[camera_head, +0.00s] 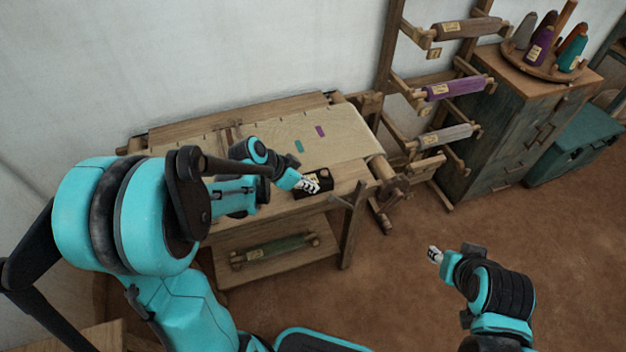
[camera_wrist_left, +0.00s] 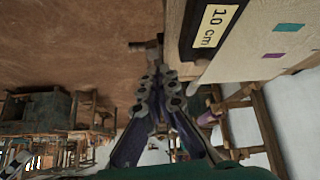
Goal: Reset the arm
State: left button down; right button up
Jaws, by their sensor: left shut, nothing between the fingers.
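My left gripper (camera_head: 308,184) is over the front edge of the loom. Its arm comes in from the left. In the left wrist view the left gripper's fingers (camera_wrist_left: 155,72) are together, with nothing held between them. A dark block (camera_head: 325,174) lies on the loom's front beam by the gripper in the head view. In the left wrist view the block (camera_wrist_left: 189,38) carries a cream label reading "10 cm" and is beside the fingers, apart from them. My right gripper (camera_head: 434,254) hangs over the open floor at the lower right; its fingers are too small to judge.
The loom (camera_head: 372,168) carries cream cloth (camera_head: 345,132) with teal and purple patches. A rolled bar (camera_head: 272,250) lies on its lower shelf. A rack with wound rollers (camera_head: 455,90) and a cabinet (camera_head: 508,125) stand at the right. The brown floor (camera_head: 390,300) in front is clear.

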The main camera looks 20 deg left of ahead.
pick_arm(q)
jog(key=s+r+n+t+y, duration=0.2)
jog(key=s+r+n+y, duration=0.3)
jog(key=s, duration=1)
notch_tip(320, 180, up, 4)
jog(key=n, duration=0.3)
jog(key=shift+s+a, duration=0.2)
jog(key=shift+s, duration=0.05)
